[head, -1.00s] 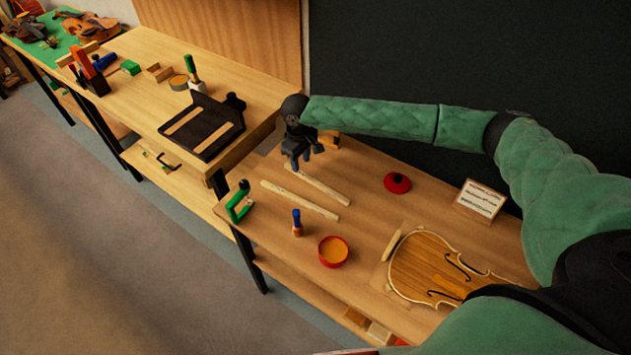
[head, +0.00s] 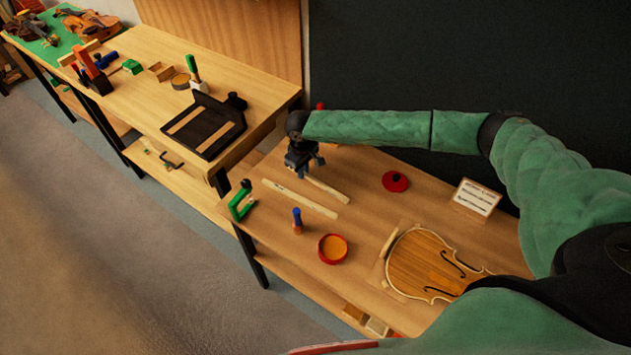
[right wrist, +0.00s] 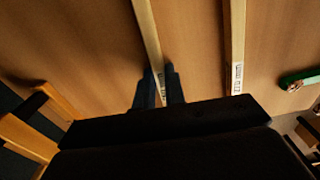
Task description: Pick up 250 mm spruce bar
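Two pale wooden bars lie on the near bench. One bar (head: 325,189) runs out from under my right gripper (head: 304,168); its far end is hidden. The other bar (head: 300,199) lies roughly parallel, nearer the bench's front edge. In the right wrist view, the first bar (right wrist: 148,32) passes between the fingers of my right gripper (right wrist: 160,82), which look open on either side of it. The second bar (right wrist: 236,40) lies to the right, clear of the fingers. Both carry small labels that I cannot read, so I cannot tell which is 250 mm. My left gripper is not in view.
Another bench (head: 262,98) with tools stands behind left.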

